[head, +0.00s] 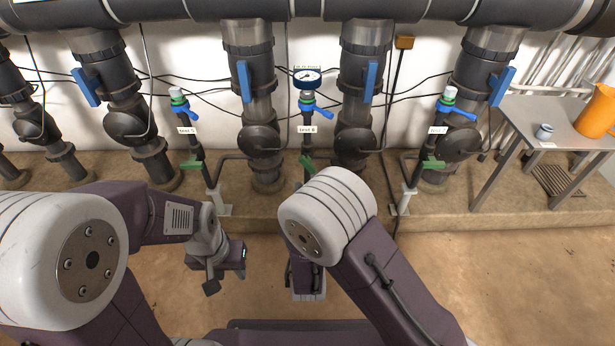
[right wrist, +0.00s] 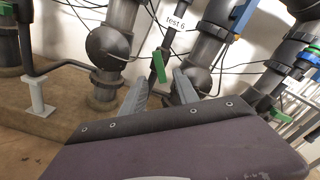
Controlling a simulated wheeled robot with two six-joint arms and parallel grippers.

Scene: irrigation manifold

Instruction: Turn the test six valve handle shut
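The test six valve has a short green handle (head: 306,162) on a thin dark pipe, below the white "test 6" label (head: 307,129) in the head view. In the right wrist view the green handle (right wrist: 158,67) stands nearly upright, just beyond the gap between my fingers. My right gripper (right wrist: 163,80) is open, its two grey fingers spread, with nothing seen held. In the head view the right wrist (head: 307,280) is partly hidden behind my arm. My left gripper (head: 224,280) hangs over the floor, left of it; its finger opening is unclear.
Similar green handles sit on the test five (head: 190,163) and test seven (head: 432,163) pipes. Blue levers (head: 244,82) and thick grey pipes stand close around. A metal table (head: 550,120) with an orange jug (head: 597,112) is at the right. The front floor is clear.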

